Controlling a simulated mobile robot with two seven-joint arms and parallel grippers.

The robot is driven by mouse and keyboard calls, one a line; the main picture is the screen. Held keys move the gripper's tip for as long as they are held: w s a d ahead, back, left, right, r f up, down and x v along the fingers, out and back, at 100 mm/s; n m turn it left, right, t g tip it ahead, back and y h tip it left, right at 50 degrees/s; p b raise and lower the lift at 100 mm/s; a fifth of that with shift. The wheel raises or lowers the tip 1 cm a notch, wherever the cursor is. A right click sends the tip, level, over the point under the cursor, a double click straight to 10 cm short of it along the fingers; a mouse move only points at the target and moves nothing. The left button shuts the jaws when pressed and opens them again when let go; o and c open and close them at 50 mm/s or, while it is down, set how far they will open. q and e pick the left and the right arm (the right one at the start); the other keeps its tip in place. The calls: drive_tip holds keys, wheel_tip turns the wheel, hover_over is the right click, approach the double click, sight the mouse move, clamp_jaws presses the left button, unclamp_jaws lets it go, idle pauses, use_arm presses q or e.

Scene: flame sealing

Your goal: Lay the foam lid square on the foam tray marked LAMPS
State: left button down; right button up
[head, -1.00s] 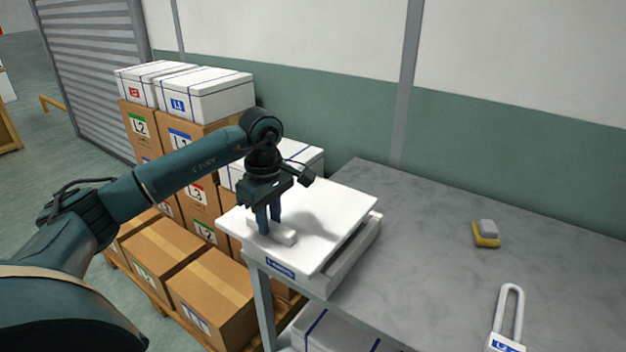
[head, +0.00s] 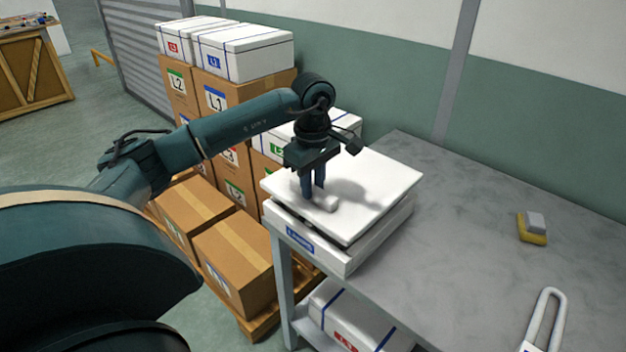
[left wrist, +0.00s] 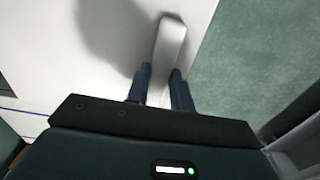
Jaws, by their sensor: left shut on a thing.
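The foam lid (head: 375,185) is a flat white slab with a raised bar handle (head: 323,203). My left gripper (head: 313,196) is shut on that handle from above. The handle also shows between the fingers in the left wrist view (left wrist: 170,45). The white foam tray (head: 350,262) with a blue label, its lettering too small to read surely, stands at the table's near left corner, under the lid. A dark gap shows between lid and tray rim along the front left side. The lid's right corner reaches a little past the tray. I cannot tell whether they touch.
The grey table (head: 470,220) is clear to the right, with a yellow and grey block (head: 532,228) and a white looped handle (head: 548,315). Cartons (head: 235,265) and white boxes (head: 247,55) are stacked left and behind. Another white box (head: 350,318) sits below the table.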

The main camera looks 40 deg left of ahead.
use_arm(q)
drive_tip(key=shift+f+b, duration=1.35)
drive_tip(key=shift+f, duration=0.85)
use_arm(e)
drive_tip(key=shift+w+a+f+m, duration=0.1)
drive_tip(key=shift+w+f+m, duration=0.2)
drive_tip(key=shift+f, duration=0.5)
use_arm(q)
drive_tip(key=c, duration=1.1)
unclamp_jaws()
drive_tip(key=shift+c, duration=0.2)
drive_tip(key=shift+r, duration=0.1)
use_arm(e)
drive_tip(key=shift+s, duration=0.2)
use_arm(q)
drive_tip(key=shift+r+p, duration=2.65)
drive_tip(key=shift+r, duration=0.85)
use_arm(e)
wheel_tip(320, 180, up, 5)
drive_tip(key=shift+w+r, duration=0.1)
